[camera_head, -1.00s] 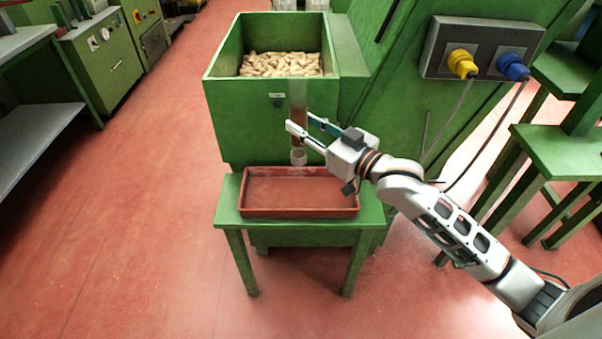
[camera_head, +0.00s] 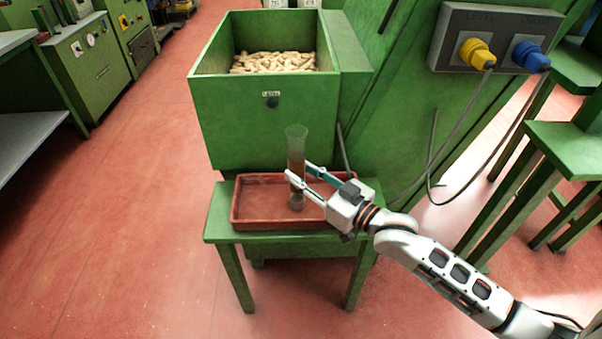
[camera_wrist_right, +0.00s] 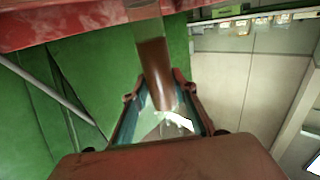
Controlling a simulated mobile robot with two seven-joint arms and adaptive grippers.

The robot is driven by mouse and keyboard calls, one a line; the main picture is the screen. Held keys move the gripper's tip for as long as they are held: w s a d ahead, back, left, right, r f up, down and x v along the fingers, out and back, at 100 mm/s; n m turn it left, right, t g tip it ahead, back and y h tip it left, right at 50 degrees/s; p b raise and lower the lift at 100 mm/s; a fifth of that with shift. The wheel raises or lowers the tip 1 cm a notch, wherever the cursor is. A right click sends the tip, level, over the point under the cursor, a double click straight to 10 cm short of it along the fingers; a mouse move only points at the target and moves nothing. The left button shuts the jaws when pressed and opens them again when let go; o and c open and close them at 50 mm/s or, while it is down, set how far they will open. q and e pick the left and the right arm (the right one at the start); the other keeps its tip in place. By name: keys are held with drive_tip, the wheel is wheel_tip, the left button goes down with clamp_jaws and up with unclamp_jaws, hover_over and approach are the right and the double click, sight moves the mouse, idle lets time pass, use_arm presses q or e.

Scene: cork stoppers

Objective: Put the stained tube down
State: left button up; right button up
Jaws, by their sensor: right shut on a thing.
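The stained tube (camera_head: 296,145) is a clear upright cylinder with brown in its lower part. My right gripper (camera_head: 299,171) is shut on it around the middle, coming from the right. The tube's lower end overlaps the red tray (camera_head: 251,222) in the head view; I cannot tell whether it touches the tray floor. In the right wrist view the brown-stained tube (camera_wrist_right: 155,72) stands between the fingers of the right gripper (camera_wrist_right: 158,95). My left gripper is not in view.
The tray sits on a small green table (camera_head: 218,224). Behind it stands a green hopper (camera_head: 225,120) full of corks (camera_head: 272,62). A grey socket box (camera_head: 451,38) with yellow and blue plugs and hanging cables is at right. The tray's left part is clear.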

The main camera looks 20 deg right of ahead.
drive_tip(key=shift+r, duration=0.1)
drive_tip(key=o, duration=1.1)
